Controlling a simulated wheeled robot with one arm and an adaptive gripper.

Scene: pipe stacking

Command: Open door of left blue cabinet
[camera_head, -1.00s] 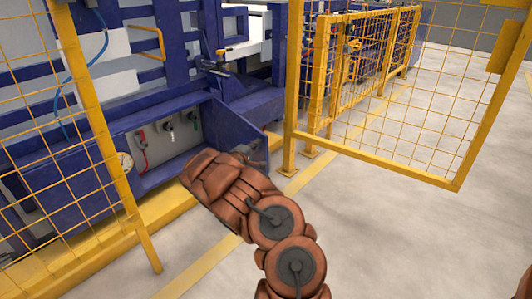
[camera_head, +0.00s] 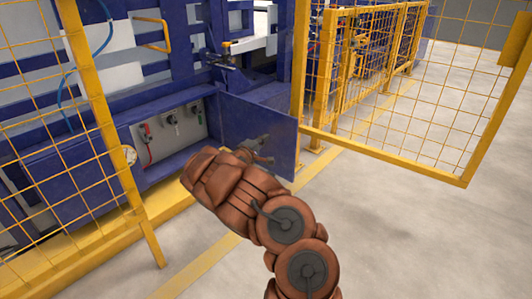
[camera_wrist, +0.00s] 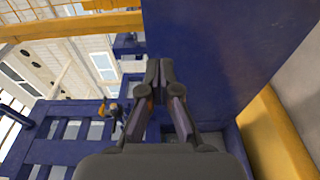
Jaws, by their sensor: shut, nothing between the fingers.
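The blue cabinet (camera_head: 95,172) stands low on the left in the head view, with its compartment exposed. Its blue door (camera_head: 268,118) stands open, swung out to the right. My gripper (camera_head: 263,150) is in front of the door's inner face; I cannot tell whether it touches. In the wrist view, my gripper (camera_wrist: 160,64) has its fingertips together and empty, and the door (camera_wrist: 225,50) fills the area just right of it.
Inside the compartment are valves (camera_head: 170,120) and a red-handled fitting (camera_head: 147,133). A yellow mesh fence (camera_head: 100,110) stands at left. An open yellow mesh gate (camera_head: 410,100) stands at right, close to the door. The grey floor (camera_head: 400,240) at lower right is clear.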

